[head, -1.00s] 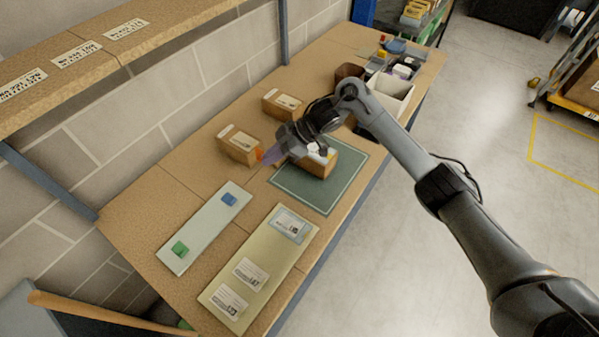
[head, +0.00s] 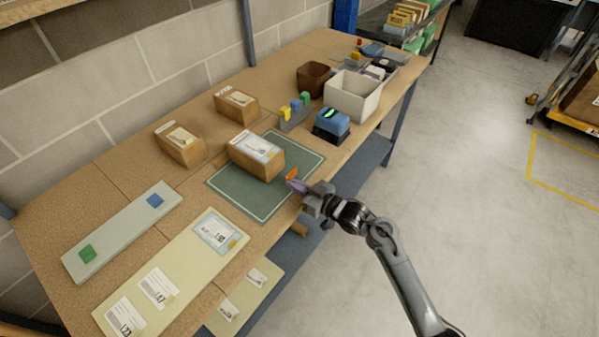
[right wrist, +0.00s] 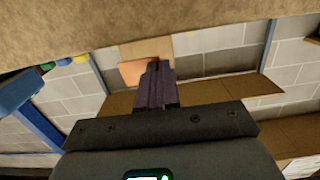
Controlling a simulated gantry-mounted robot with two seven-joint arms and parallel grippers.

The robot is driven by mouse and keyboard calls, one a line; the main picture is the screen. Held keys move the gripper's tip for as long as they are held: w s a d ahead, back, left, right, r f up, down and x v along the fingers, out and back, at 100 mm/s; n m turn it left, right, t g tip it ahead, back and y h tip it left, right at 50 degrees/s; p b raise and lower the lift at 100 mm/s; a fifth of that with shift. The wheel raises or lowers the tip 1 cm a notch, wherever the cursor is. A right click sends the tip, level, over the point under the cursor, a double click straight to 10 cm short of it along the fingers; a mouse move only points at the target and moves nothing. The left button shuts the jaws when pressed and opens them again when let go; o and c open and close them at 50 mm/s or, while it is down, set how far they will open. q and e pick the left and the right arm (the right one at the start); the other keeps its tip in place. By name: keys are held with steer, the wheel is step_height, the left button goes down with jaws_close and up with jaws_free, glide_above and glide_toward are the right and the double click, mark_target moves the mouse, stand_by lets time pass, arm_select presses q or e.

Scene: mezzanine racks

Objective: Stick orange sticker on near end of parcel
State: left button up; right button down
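The brown parcel (head: 268,167), with a white label on top, sits on the green mat (head: 245,207). My right gripper (head: 297,186) is at the table's front edge, just right of the parcel's near end. Its purple fingers are closed on the orange sticker (head: 292,174), held at the fingertips facing the parcel. In the right wrist view the sticker (right wrist: 133,72) overlaps a tan box face, likely the parcel (right wrist: 150,48). A small gap seems to lie between sticker and parcel. The pale strip (head: 120,233) holds a blue sticker (head: 155,201) and a green one (head: 87,253). My left gripper is out of view.
Two brown boxes (head: 181,149) (head: 237,107) stand at the back. A blue dispenser (head: 332,122), a white bin (head: 353,97) and a brown bin (head: 313,79) are beyond the mat. A yellowish label sheet (head: 185,268) lies at the front left.

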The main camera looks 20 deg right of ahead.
mark_target(282, 187)
steer(key=shift+s+f, duration=0.1)
steer(key=shift+f, duration=0.4)
steer(key=shift+d+f+t, duration=0.1)
steer(key=shift+t, duration=0.2)
steer(key=shift+w+b, duration=0.25)
steer(key=shift+b, duration=0.2)
steer(key=shift+b+x, duration=0.85)
steer(key=shift+x, duration=0.25)
steer(key=shift+b+x, duration=0.8)
steer(key=shift+x, duration=0.15)
steer(key=shift+w+a+b, duration=0.45)
steer(key=shift+w+b, duration=0.1)
